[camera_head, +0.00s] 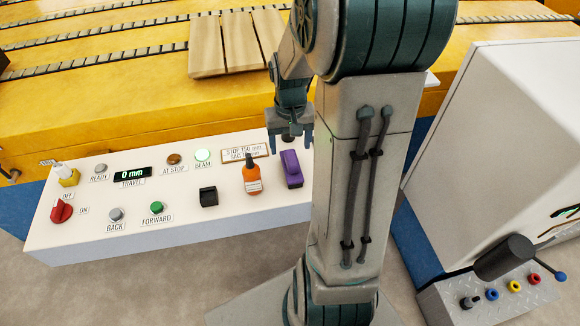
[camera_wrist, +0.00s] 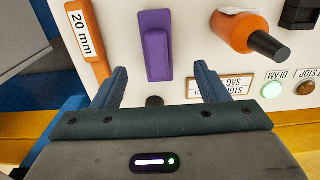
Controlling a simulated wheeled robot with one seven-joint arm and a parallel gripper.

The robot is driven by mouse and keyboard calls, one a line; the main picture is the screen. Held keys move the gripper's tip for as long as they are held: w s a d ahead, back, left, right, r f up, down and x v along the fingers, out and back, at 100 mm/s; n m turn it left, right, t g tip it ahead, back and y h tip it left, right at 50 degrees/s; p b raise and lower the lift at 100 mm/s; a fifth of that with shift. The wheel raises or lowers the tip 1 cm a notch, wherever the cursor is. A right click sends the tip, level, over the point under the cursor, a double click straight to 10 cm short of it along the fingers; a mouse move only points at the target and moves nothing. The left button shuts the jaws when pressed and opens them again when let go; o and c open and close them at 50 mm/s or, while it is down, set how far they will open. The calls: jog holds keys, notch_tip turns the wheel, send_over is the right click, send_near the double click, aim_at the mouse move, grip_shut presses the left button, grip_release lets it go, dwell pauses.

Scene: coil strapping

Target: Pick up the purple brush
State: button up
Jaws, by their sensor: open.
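The purple brush (camera_head: 291,168) lies on the white control panel, right of the orange bottle. In the wrist view the purple brush (camera_wrist: 156,45) shows as a long block with a raised handle, ahead of and between the fingers. My gripper (camera_head: 293,140) is above the panel near the brush's far end, fingers pointing down. In the wrist view my gripper (camera_wrist: 160,85) has its two blue fingers spread wide with nothing between them. The brush is apart from both fingers.
The orange bottle (camera_head: 251,175) with a dark cap stands close left of the brush. A black block (camera_head: 208,196) sits further left. An orange piece marked 20 mm (camera_wrist: 87,40) is on the brush's other side. Buttons and a red switch (camera_head: 61,211) line the white panel (camera_head: 100,240).

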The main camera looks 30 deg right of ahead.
aim_at(291, 157)
jog(key=f, duration=0.5)
jog(key=f+b, duration=0.1)
jog(key=f, duration=0.1)
jog(key=shift+w+d+f, duration=0.2)
jog(key=shift+d, duration=0.05)
jog(key=shift+c, duration=0.4)
jog(key=c, duration=1)
